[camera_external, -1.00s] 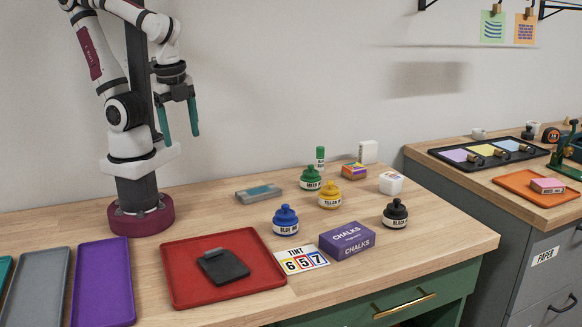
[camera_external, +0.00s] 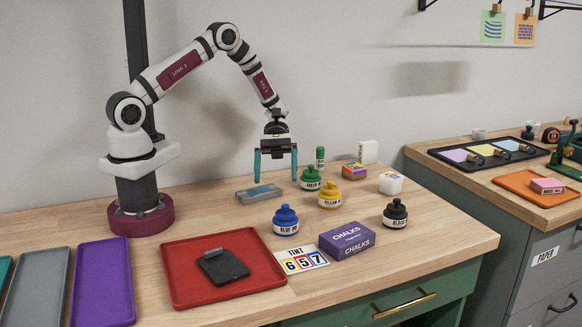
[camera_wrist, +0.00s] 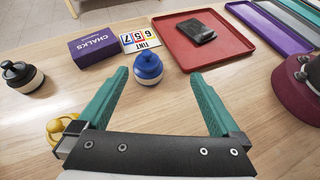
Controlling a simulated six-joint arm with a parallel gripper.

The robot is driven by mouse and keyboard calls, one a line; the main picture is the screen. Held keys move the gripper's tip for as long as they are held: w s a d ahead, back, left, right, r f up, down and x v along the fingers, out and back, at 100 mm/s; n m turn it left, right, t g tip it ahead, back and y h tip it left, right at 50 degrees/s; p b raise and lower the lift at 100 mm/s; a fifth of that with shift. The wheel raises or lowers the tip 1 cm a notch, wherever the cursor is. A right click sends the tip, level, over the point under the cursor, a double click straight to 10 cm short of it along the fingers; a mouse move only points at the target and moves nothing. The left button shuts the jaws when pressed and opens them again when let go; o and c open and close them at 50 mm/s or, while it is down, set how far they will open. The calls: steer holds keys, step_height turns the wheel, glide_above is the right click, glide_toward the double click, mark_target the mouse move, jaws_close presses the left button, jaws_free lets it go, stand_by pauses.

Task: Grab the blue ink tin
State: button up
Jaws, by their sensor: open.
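The blue ink tin (camera_external: 285,220) has a rounded blue top with a knob and a white label band. It stands upright on the wooden table, between the red tray and the yellow ink tin. In the wrist view the blue ink tin (camera_wrist: 148,67) shows beyond the fingertips, between their lines and nearer the left one. My gripper (camera_external: 276,177) points down with its teal fingers spread, empty, above the table behind the blue ink tin and apart from it. In the wrist view my gripper (camera_wrist: 158,78) is also open.
The yellow tin (camera_external: 329,195), green tin (camera_external: 310,178) and black tin (camera_external: 395,214) stand to the right. A chalks box (camera_external: 347,240) and a tint card (camera_external: 301,260) lie in front. A red tray (camera_external: 185,285) holds a dark pad. A grey-blue block (camera_external: 259,193) lies behind.

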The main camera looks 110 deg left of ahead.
mark_target(287, 223)
steer(key=shift+s+a+f+n+t, duration=0.1)
steer(key=shift+a+f+n+t, duration=0.6)
steer(key=shift+a+f+n, duration=0.25)
steer(key=shift+f, duration=0.35)
steer(key=x, duration=1.5)
steer(key=shift+w+d+r, duration=0.1)
steer(key=shift+w+r, duration=0.25)
steer(key=shift+w, duration=0.1)
jaws_close()
